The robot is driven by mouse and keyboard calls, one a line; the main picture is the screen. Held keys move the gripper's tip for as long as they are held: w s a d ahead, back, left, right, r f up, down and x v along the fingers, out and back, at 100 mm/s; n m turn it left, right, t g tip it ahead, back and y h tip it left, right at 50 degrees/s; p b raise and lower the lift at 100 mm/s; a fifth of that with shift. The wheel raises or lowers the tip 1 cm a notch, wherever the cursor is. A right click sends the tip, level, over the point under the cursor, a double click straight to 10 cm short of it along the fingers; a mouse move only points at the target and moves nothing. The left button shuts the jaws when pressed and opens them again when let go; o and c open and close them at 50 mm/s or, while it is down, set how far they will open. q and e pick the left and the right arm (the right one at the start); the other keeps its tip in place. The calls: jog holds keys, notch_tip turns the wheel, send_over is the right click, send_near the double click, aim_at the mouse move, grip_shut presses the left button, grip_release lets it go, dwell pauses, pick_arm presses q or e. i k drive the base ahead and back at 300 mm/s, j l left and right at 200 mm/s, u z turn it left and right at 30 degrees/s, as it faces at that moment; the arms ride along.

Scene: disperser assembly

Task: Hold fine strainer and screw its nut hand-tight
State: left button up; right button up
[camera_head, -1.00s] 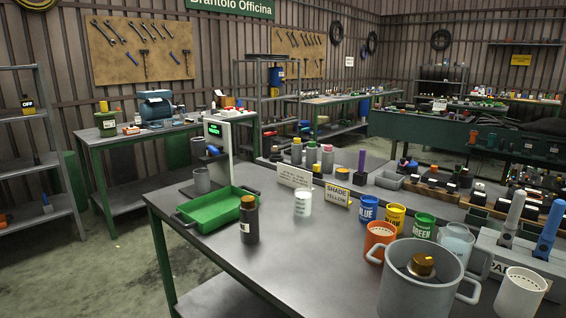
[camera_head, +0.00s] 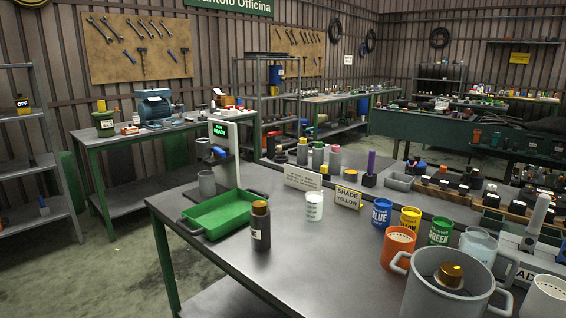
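Neither of my grippers is in view. I cannot make out a fine strainer or its nut for certain. A large grey two-handled pot (camera_head: 413,300) stands at the front right of the table, with a brass-coloured round part (camera_head: 450,274) inside it. Whether that part belongs to a strainer cannot be told. A white upright machine (camera_head: 231,174) with a lit green display (camera_head: 218,134) stands at the table's far left. It has a blue part on its front and a grey cup (camera_head: 207,183) beside it.
A green tray (camera_head: 222,213), a dark brown bottle (camera_head: 260,226) and a white beaker (camera_head: 314,207) stand on the left half of the grey table (camera_head: 330,262). Coloured cans, including a blue can (camera_head: 381,213) and an orange cup (camera_head: 398,246), crowd the right. The front middle is clear.

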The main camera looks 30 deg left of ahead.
aim_at(258, 207)
jog(key=j+z, duration=0.3)
jog(key=j, duration=0.2)
jog(key=k+j+z, duration=0.1)
jog(key=j+z, duration=0.15)
jog(key=j, duration=0.25)
jog(key=k+j+z, duration=0.15)
jog(key=j+z, duration=0.15)
jog(key=j, duration=0.2)
jog(key=k+j, duration=0.1)
jog(key=j, duration=0.3)
jog(key=k+j+z, duration=0.1)
jog(key=j, duration=0.25)
jog(key=k+j, duration=0.15)
jog(key=j, duration=0.25)
jog(key=k+j+z, duration=0.1)
jog(key=j, duration=0.25)
jog(key=k+j, duration=0.05)
